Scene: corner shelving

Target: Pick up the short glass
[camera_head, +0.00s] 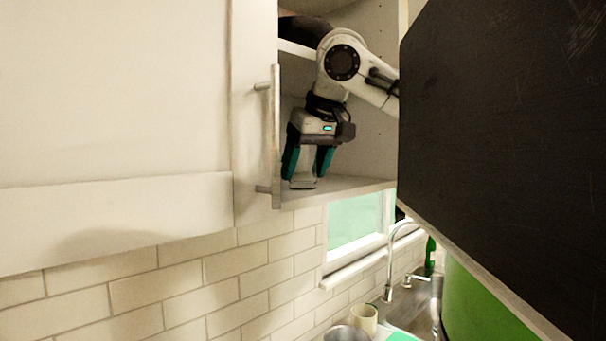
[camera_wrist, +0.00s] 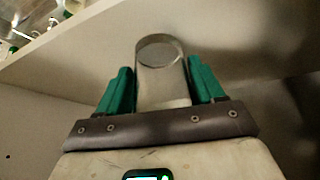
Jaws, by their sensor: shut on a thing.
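The short glass (camera_wrist: 165,88) is a clear, greyish cylinder between the two teal fingers of my gripper (camera_wrist: 163,88) in the wrist view. Its round end faces away from the gripper body. In the head view my gripper (camera_head: 307,167) points down inside the open cabinet, close above the lower shelf. The glass (camera_head: 303,182) shows faintly between the fingertips there, low by the shelf board. My gripper is shut on the glass. I cannot tell whether the glass touches the shelf.
The lower shelf (camera_head: 350,187) has a front edge just below my gripper. A cabinet door with a metal handle (camera_head: 276,140) is close on the left. A large dark panel (camera_head: 500,150) fills the right. Below are a faucet (camera_head: 390,265) and a cup (camera_head: 364,318).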

